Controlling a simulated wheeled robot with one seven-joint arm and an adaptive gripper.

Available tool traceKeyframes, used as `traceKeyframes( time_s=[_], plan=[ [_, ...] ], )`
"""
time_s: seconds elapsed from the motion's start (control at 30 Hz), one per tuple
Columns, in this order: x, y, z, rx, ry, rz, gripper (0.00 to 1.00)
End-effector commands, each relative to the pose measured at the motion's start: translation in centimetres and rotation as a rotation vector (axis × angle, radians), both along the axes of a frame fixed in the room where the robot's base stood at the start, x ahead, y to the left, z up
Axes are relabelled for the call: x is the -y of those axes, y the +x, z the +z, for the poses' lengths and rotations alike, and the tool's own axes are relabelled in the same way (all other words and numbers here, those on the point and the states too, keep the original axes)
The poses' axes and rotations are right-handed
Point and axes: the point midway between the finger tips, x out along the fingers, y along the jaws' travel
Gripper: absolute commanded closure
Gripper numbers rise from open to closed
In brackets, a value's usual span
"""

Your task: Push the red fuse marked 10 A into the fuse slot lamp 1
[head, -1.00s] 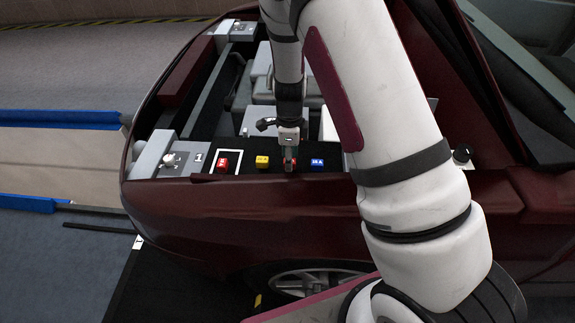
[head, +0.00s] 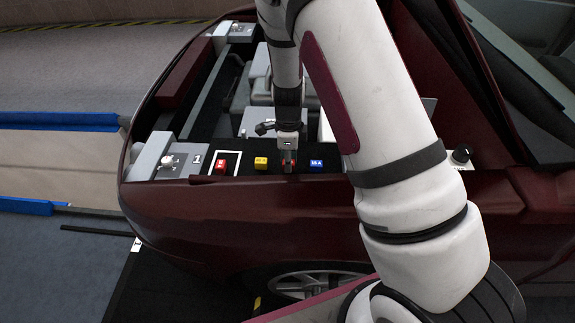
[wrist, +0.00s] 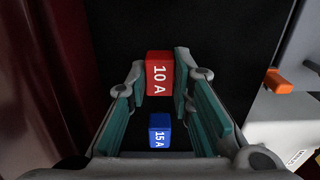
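The red fuse (wrist: 159,72) marked 10 A sits between the fingertips of my gripper (wrist: 160,85) in the wrist view, with the pads close against its two sides. My gripper looks shut on it. In the head view my gripper (head: 288,165) points down over the black panel, and only a little red shows at its tip. Whether the fuse touches the panel is hidden. A grey lamp unit (head: 188,163) marked 1 is at the left end of the panel. A white outline (head: 239,164) lies beside it, around another red block (head: 220,166).
A yellow block (head: 261,163) is left of my gripper and a blue block (head: 316,165) marked 15 A is right of it. A black knob (head: 461,154) stands further right. The dark red car body (head: 220,205) borders the panel in front.

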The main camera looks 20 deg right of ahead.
Motion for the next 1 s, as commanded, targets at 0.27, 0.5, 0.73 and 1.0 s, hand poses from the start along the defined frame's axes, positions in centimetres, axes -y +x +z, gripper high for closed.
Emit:
traceKeyframes(
  time_s=[0.27, 0.5, 0.73, 1.0],
  plan=[
    [0.0, 0.0, 0.5, 0.001, 0.0, 0.0, 1.0],
    [0.0, -0.1, 2.3, 0.001, 0.001, 0.0, 1.0],
    [0.0, 0.0, 3.9, 0.002, 0.0, 0.0, 1.0],
    [0.0, 0.0, 5.1, 0.0, 0.0, 0.0, 1.0]
  ],
)
